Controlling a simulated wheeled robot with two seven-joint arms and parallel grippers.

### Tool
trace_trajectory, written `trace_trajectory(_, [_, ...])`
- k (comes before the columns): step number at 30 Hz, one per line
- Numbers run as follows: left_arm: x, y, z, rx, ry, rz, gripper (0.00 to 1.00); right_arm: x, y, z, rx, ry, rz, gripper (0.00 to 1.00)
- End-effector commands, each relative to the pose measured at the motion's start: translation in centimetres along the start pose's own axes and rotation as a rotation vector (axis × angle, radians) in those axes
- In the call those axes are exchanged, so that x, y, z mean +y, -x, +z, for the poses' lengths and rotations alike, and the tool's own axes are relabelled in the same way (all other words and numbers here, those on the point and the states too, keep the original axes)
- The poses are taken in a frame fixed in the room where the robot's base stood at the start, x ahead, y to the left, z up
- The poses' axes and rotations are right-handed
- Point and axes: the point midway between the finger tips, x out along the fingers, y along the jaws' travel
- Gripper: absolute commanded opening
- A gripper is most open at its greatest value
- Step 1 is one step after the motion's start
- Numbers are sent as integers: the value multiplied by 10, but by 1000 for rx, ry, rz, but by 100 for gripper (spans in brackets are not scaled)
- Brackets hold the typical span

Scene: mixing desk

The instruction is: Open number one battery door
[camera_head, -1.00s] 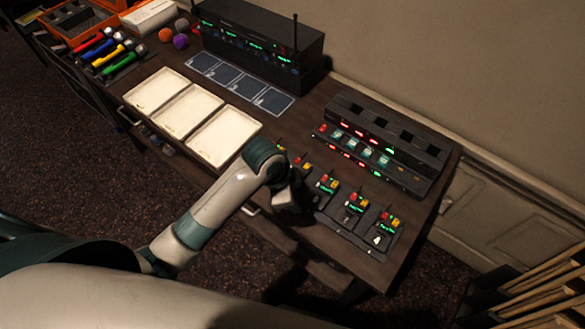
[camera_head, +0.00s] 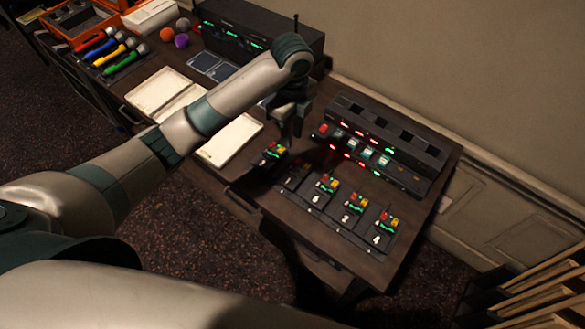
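My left gripper (camera_head: 287,135) points down over the left end of a row of small black packs on the desk. A black pack with red and yellow parts and a green display (camera_head: 272,153) is right below its fingertips. This pack looks offset from the row, but I cannot tell whether it is held or lifted. Further packs, marked 6 (camera_head: 323,192), 2 (camera_head: 352,209) and 4 (camera_head: 383,231), stand in the row to the right. The place beside the leftmost pack is dark. I cannot make out a number one or a battery door. My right gripper is not in view.
A black rack with red and green lights (camera_head: 424,158) stands behind the row. A black receiver box (camera_head: 232,22) is at the back. White trays (camera_head: 229,142) and dark tiles lie left, partly behind my arm. Coloured microphones (camera_head: 126,62) lie at far left.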

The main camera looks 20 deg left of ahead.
Motion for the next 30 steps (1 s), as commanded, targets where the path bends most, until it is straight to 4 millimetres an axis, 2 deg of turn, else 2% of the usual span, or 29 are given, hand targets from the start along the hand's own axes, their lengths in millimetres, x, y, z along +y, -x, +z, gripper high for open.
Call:
trace_trajectory(8, [0, -2, -1, 2, 1, -1, 23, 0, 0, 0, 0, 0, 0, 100])
trace_trajectory(14, [0, -16, -2, 4, 2, -1, 23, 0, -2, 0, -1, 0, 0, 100])
trace_trajectory(23, [1, -62, -3, 7, 4, 2, 23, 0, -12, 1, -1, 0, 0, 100])
trace_trajectory(30, [0, -100, -1, 3, 4, 2, 23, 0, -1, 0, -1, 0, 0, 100])
